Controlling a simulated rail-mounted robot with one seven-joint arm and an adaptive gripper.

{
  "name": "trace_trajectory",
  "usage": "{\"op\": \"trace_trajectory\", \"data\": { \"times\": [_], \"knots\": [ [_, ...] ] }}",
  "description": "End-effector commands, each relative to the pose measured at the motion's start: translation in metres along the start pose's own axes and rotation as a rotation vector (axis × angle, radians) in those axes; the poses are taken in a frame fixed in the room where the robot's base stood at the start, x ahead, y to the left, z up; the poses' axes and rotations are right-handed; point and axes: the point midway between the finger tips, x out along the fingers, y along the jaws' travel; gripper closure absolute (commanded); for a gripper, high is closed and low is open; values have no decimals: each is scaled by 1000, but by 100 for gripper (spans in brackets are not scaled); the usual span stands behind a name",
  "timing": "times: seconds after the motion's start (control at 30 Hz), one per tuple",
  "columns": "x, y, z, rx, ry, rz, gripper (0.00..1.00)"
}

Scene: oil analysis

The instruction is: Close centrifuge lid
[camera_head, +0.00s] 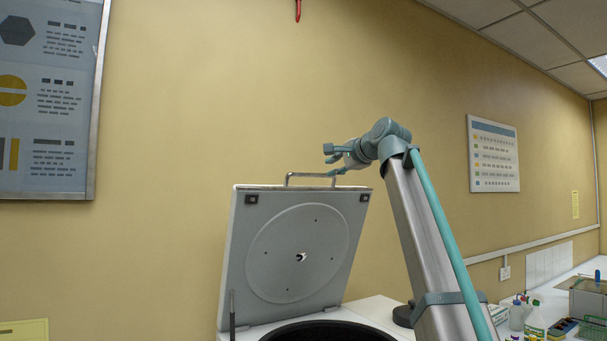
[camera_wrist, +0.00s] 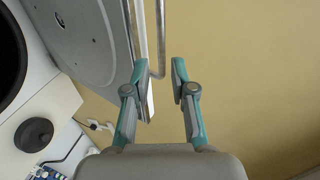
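The centrifuge lid (camera_head: 280,215) is grey and stands raised and tilted, its round inner disc facing the head camera. A metal bar handle (camera_head: 310,175) sits on its top edge. The dark centrifuge bowl (camera_head: 325,333) shows open below. My gripper (camera_head: 330,160) is at the right end of the handle. In the wrist view, the lid (camera_wrist: 75,40) fills the upper left and the handle (camera_wrist: 161,40) runs down toward the gap between my two teal fingers (camera_wrist: 157,68). The fingers are apart; the left one is close to the lid's edge. I cannot tell whether either touches the handle.
A black round knob-like object (camera_wrist: 34,135) is on the white surface beside the centrifuge. Bottles (camera_head: 534,320) and other small items stand on the bench at the right. A plain yellow wall (camera_head: 180,150) is behind the lid.

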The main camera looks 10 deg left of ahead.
Motion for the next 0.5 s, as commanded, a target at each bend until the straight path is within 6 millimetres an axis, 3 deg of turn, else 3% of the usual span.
{"op": "trace_trajectory", "data": {
  "times": [0.17,0.5],
  "knots": [
    [13,-4,2,0,-2,2,76],
    [70,-5,2,0,-3,1,76]
  ]
}}
